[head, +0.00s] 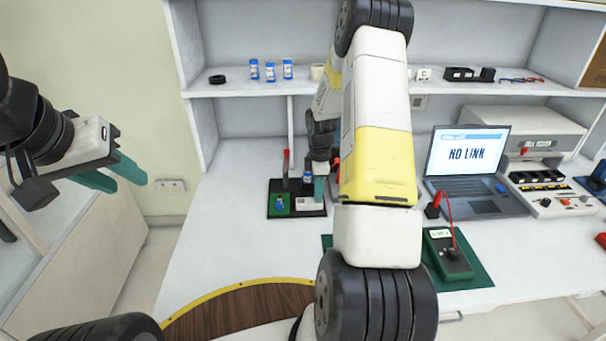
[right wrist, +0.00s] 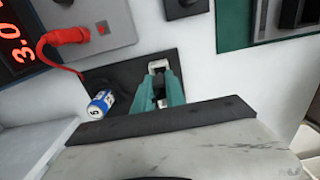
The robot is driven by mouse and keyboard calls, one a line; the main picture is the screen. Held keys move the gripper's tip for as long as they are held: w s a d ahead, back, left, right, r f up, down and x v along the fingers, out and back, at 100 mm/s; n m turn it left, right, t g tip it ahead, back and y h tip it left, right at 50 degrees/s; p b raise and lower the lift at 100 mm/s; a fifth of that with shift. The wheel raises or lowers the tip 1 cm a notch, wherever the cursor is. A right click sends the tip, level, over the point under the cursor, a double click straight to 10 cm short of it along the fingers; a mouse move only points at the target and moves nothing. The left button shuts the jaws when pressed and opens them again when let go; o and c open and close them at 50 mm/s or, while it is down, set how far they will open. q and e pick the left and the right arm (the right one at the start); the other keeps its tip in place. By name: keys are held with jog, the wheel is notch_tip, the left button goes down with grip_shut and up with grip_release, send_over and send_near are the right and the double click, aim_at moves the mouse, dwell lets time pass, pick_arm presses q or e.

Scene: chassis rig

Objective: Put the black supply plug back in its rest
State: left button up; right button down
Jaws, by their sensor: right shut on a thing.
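My right gripper (right wrist: 163,88) points down over a black board (right wrist: 98,78) on the bench. Its teal fingers are shut on a small dark thing, which looks like the black supply plug (right wrist: 160,92); the fingers hide most of it. A pale block (right wrist: 158,66) shows just beyond the fingertips; I cannot tell whether it is the rest or whether the plug touches it. In the head view the right gripper (head: 319,188) is at the board's right side, partly behind my arm. My left gripper (head: 130,185) is open and empty, left of the bench.
A blue and white cell (right wrist: 100,103) is beside the right fingers. A red plug with its lead (right wrist: 65,38) sits in a grey unit. A laptop (head: 468,165) reading NO LINK and a meter (head: 448,255) on a green mat stand right. The bench left of the board is clear.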

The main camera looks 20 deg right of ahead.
jog(key=shift+f, duration=0.85)
jog(key=c, duration=1.3)
grip_release()
notch_tip(320, 180, up, 8)
jog(key=shift+f, duration=0.15)
